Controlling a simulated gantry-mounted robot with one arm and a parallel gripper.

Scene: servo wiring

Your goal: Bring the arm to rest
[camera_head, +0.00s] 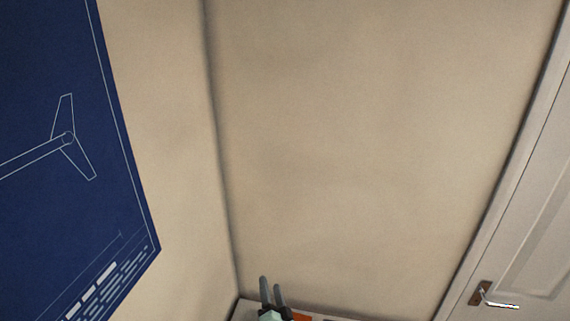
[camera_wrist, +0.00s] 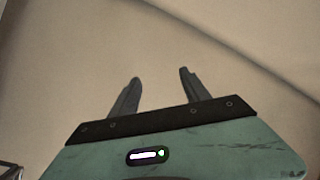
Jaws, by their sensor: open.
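My gripper (camera_wrist: 160,82) shows in the wrist view with two dark grey fingers standing apart and nothing between them. Behind the fingers are a black strip and a pale green housing with a small lit display. In the head view the gripper (camera_head: 271,285) shows at the bottom edge, its two fingers pointing up. The rest of my arm is out of the picture. No servo or wire shows in either view.
A beige wall (camera_head: 380,150) fills most of the head view. A blue poster (camera_head: 60,180) with an aircraft drawing hangs at left. A white door (camera_head: 530,250) with a handle is at right. A surface with an orange patch (camera_head: 301,317) shows partly at the bottom.

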